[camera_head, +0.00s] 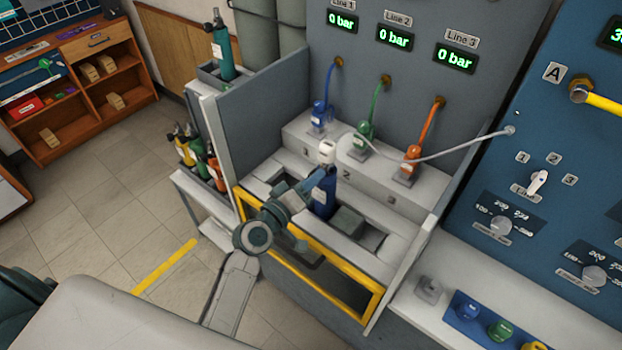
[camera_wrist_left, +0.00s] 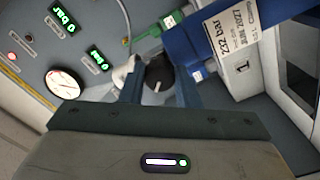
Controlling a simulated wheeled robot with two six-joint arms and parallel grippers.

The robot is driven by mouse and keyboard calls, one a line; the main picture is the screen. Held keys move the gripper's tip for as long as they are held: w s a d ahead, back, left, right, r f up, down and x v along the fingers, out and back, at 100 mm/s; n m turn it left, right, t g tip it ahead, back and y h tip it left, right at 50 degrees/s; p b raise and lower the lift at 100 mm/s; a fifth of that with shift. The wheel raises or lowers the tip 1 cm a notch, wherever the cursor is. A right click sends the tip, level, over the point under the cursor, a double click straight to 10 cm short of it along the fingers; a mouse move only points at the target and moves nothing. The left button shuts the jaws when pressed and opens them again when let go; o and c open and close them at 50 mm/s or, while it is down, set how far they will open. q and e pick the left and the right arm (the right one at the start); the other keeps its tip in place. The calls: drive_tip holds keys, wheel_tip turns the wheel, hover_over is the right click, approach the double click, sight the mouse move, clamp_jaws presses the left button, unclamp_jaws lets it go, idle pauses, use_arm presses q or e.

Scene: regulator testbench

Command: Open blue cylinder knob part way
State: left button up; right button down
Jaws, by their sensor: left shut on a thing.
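The blue cylinder (camera_head: 322,201) stands upright in the bench bay behind the yellow-framed front, with a white top (camera_head: 327,151). My left gripper (camera_head: 312,184) reaches in from the front left to the cylinder; in the left wrist view the gripper (camera_wrist_left: 158,88) is shut on the knob. In the head view the knob is hidden. My right gripper is not in view.
Behind stand blue (camera_head: 318,115), green (camera_head: 363,136) and orange (camera_head: 410,160) regulators with hoses. A grey hose (camera_head: 440,156) crosses to the right panel. Line displays read 0 bar.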

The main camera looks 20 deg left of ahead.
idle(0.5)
use_arm(q)
drive_tip(key=o, duration=1)
drive_tip(key=shift+b+v, duration=1.5)
drive_tip(key=shift+v, duration=3.9)
